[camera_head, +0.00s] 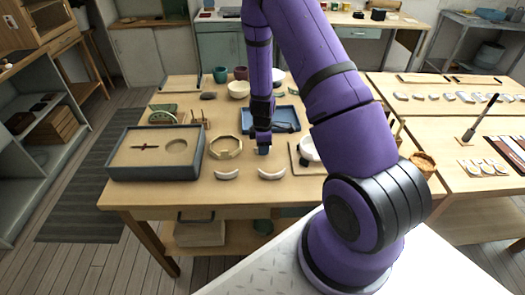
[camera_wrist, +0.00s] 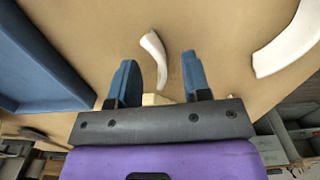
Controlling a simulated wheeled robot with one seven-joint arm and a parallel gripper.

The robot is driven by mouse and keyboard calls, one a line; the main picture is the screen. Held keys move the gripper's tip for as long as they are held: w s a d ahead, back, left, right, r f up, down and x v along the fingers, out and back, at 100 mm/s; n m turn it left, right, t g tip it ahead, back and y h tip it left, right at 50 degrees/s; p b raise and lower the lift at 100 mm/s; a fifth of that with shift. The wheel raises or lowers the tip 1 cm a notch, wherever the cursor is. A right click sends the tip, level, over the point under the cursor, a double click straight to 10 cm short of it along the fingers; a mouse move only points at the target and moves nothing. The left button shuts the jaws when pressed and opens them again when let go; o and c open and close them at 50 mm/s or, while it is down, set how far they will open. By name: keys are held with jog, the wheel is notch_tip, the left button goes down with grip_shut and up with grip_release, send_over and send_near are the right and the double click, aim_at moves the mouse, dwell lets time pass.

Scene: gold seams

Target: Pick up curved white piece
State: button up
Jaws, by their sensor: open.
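Two curved white pieces lie on the wooden table in the head view, one at the front left (camera_head: 227,174) and one to its right (camera_head: 271,174). My gripper (camera_head: 263,149) points down above the table, just behind the right piece in that view. In the wrist view my gripper (camera_wrist: 158,58) is open and empty. A slim curved white piece (camera_wrist: 155,58) shows between its two blue fingers, apart from both. A larger-looking curved white piece (camera_wrist: 288,42) is at the right edge. I cannot tell how high the fingers are above the table.
A blue tray (camera_head: 287,113) stands behind my gripper; its wall shows at left in the wrist view (camera_wrist: 40,60). An octagonal ring (camera_head: 239,150) and a grey-rimmed box (camera_head: 112,170) stand left. A white round object (camera_head: 308,148) is at right. The front table strip is mostly clear.

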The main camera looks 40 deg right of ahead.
jog(key=shift+f, duration=0.8)
grip_shut()
jog(key=shift+r, duration=0.1)
